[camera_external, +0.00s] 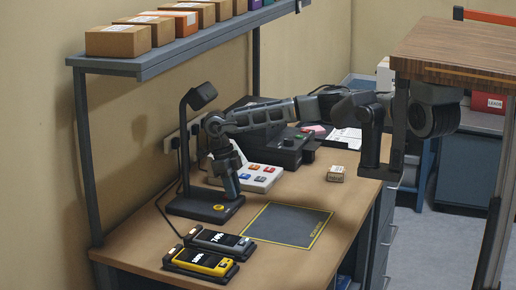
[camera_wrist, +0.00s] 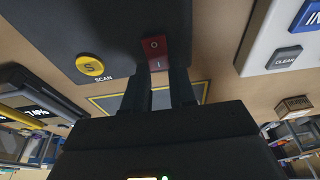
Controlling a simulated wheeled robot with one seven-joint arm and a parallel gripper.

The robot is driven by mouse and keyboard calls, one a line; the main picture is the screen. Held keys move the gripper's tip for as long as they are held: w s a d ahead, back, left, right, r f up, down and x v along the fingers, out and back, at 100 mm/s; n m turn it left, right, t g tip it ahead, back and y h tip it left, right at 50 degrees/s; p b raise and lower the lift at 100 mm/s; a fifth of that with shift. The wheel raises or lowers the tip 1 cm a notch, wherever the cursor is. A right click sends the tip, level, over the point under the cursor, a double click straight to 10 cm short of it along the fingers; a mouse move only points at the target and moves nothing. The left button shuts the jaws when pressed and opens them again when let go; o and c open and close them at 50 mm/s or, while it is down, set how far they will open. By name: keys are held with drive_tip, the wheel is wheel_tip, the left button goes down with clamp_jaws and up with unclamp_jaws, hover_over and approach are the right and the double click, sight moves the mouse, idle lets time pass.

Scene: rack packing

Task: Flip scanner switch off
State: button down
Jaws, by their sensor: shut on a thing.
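The scanner is a dark stand with a flat base (camera_external: 190,208), an upright post and a lamp-like head (camera_external: 203,94). My gripper (camera_external: 231,194) points down at the right end of the base. In the wrist view its fingertips (camera_wrist: 158,72) are at the switch's lower end, shut on it. The exact contact is partly hidden.
A keypad (camera_external: 262,178) with coloured keys stands behind my gripper. Two handheld devices (camera_external: 205,262) sit in docks at the front. A yellow-edged dark mat (camera_external: 287,226) is clear. A small box (camera_external: 336,173) stands at right. A shelf (camera_external: 140,66) with boxes overhangs the bench.

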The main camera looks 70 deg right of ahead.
drive_tip(key=c, duration=0.9)
unclamp_jaws()
